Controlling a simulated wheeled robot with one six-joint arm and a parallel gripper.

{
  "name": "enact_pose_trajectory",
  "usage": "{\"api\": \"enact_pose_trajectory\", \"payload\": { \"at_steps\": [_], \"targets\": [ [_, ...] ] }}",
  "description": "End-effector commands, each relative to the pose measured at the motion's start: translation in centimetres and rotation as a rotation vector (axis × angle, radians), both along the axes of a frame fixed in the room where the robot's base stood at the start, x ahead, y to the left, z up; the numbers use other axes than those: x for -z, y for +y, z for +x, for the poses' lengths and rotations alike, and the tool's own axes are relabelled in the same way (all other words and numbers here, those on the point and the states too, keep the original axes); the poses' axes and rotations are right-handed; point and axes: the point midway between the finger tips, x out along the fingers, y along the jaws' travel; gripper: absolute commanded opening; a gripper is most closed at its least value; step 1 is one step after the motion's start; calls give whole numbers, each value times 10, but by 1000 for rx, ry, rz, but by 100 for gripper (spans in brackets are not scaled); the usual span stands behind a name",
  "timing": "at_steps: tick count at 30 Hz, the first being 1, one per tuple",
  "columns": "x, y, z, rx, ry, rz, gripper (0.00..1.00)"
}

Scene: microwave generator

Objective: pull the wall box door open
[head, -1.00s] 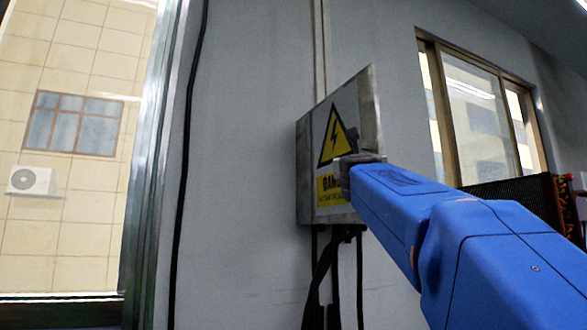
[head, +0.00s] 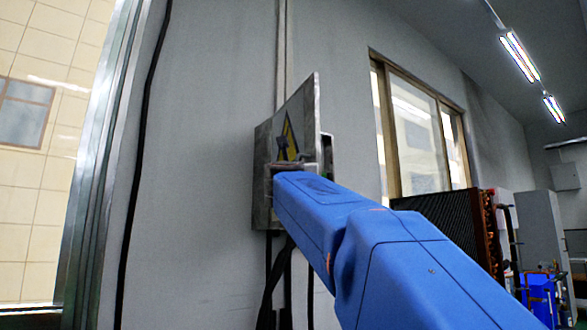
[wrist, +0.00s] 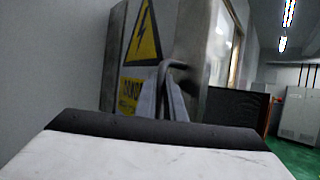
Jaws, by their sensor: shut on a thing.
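The grey metal wall box (head: 327,148) hangs on the wall at the middle of the head view. Its door (head: 303,115) bears a yellow warning sign (head: 289,135) and stands partly open. The door's right edge is swung out from the wall, and a narrow gap shows the box behind it. In the wrist view the curved door handle (wrist: 178,66) runs down between the fingers of my gripper (wrist: 168,100). My gripper is shut on the handle. In the head view my blue arm hides the lower part of the door and most of the handle.
Black cables (head: 277,270) hang below the box. A window (head: 420,130) is in the wall to the right, with a dark finned unit (head: 440,222) below it. A metal-framed window (head: 95,170) is at the left.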

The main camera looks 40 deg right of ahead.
Motion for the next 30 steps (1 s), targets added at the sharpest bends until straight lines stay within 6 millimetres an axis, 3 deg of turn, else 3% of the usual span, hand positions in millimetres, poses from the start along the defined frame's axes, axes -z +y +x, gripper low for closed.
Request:
{"api": "enact_pose_trajectory", "payload": {
  "at_steps": [3,4,5,17,30],
  "targets": [
    [1,0,1,0,1,2,0],
    [1,0,0,0,1,2,14],
    [1,-1,1,0,1,2,17],
    [2,4,-3,0,1,1,17],
    [29,55,-41,-3,1,1,17]
  ]
}}
